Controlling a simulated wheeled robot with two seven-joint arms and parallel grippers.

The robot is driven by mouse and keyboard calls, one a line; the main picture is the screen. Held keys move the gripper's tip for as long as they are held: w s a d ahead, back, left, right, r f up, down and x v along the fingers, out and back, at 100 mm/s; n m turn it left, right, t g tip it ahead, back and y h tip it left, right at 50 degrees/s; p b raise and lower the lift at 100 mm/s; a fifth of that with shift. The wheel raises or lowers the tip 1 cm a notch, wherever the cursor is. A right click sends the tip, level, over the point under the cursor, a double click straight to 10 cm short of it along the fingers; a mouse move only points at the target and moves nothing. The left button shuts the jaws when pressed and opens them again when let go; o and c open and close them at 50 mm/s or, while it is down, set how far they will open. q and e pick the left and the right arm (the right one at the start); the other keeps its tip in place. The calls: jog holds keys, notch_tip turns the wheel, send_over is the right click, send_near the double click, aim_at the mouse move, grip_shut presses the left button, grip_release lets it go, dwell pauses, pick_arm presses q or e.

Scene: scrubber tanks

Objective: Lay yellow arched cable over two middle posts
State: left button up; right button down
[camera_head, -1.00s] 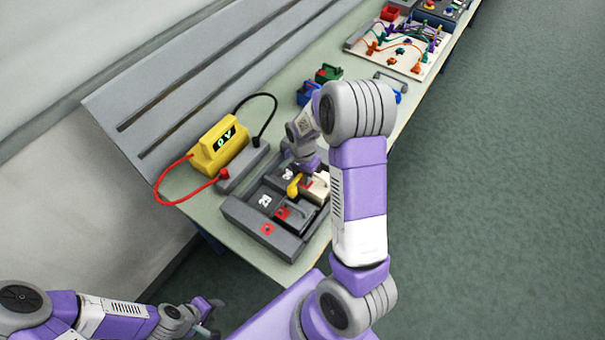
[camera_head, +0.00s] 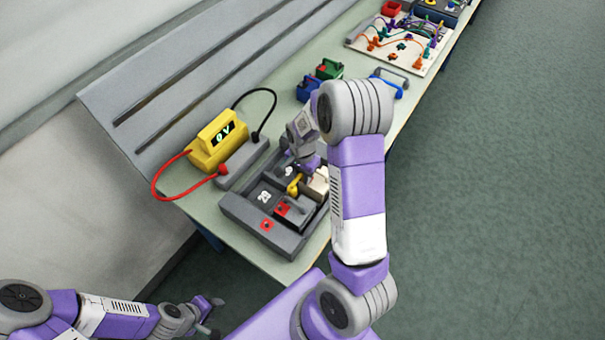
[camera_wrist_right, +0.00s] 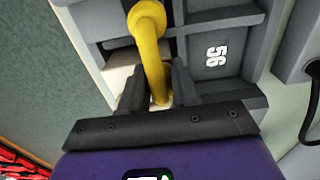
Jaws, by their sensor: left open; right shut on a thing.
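The yellow arched cable (camera_head: 294,184) is over the grey compartmented tray on the bench. In the right wrist view the cable (camera_wrist_right: 147,32) is a thick yellow arch running between my right gripper's fingers (camera_wrist_right: 157,92), which are shut on it. In the head view my right gripper (camera_head: 303,168) is over the tray's far part, partly hidden by my own arm. Which posts lie under the cable, and whether it touches them, I cannot tell. My left gripper (camera_head: 212,312) is open and empty at the lower left, away from the bench.
The grey tray (camera_head: 235,212) holds dark numbered blocks and red-marked pieces. A yellow meter (camera_head: 213,150) with red and black leads stands left of it. Green (camera_head: 329,70) and blue (camera_head: 308,88) pieces and a wired white board (camera_head: 398,43) lie farther along the bench.

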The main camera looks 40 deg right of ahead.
jog(key=shift+c, duration=1.3)
grip_release()
notch_tip(320, 180, up, 9)
jog(key=p, duration=0.6)
jog(key=shift+f+p, duration=0.15)
jog(key=shift+p, duration=0.25)
jog(key=shift+f, duration=0.1)
